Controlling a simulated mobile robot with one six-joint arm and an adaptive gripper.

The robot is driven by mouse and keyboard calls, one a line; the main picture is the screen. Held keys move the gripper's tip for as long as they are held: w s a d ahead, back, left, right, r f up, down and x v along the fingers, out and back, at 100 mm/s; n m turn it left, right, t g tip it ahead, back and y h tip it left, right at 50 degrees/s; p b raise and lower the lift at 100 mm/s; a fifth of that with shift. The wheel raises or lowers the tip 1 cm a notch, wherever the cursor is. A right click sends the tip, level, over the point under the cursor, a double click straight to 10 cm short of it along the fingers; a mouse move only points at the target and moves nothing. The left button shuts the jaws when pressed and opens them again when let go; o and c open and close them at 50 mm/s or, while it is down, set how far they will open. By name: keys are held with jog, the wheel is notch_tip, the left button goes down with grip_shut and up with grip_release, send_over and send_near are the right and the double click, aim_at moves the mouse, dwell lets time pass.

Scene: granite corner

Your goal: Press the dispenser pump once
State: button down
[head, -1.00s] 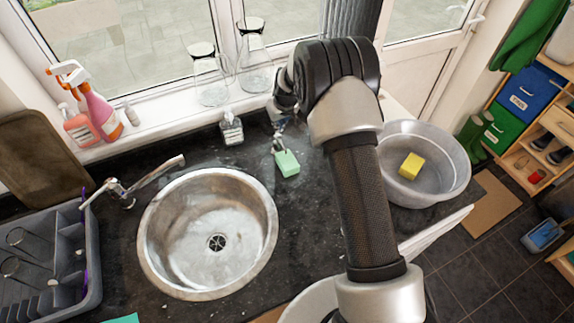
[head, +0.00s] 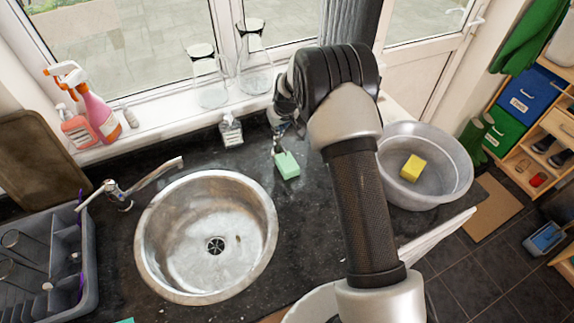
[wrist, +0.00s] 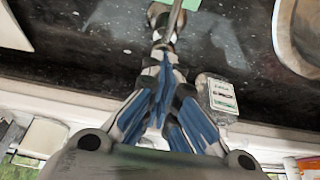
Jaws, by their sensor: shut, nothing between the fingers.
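A small clear dispenser bottle (head: 231,132) with a pale label stands upright on the dark counter behind the sink. My gripper (head: 280,126) is to its right, low over the counter, and partly hidden by my arm in the head view. In the wrist view my gripper (wrist: 163,70) has its blue-padded fingers drawn together, with nothing held. The labelled bottle (wrist: 218,94) is apart from the fingers, to their right. A shiny metal piece (wrist: 175,18) shows beyond the fingertips; I cannot tell whether they touch it.
The round steel sink (head: 170,285) is at left. A grey basin (head: 452,190) with a yellow sponge (head: 413,168) is at right. Glass carafes (head: 255,80) and spray bottles (head: 103,115) stand on the sill.

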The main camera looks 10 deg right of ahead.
jog(key=shift+f, duration=0.15)
dwell(0.5)
jog(key=shift+s+f+b, duration=0.1)
jog(key=shift+f+b, duration=1.2)
jog(key=shift+f, duration=0.05)
jog(key=shift+r+p, duration=0.65)
jog(key=shift+r, duration=0.75)
jog(key=shift+r, duration=0.1)
notch_tip(320, 180, up, 6)
jog(key=shift+f+p, duration=0.1)
jog(key=shift+p, duration=1.15)
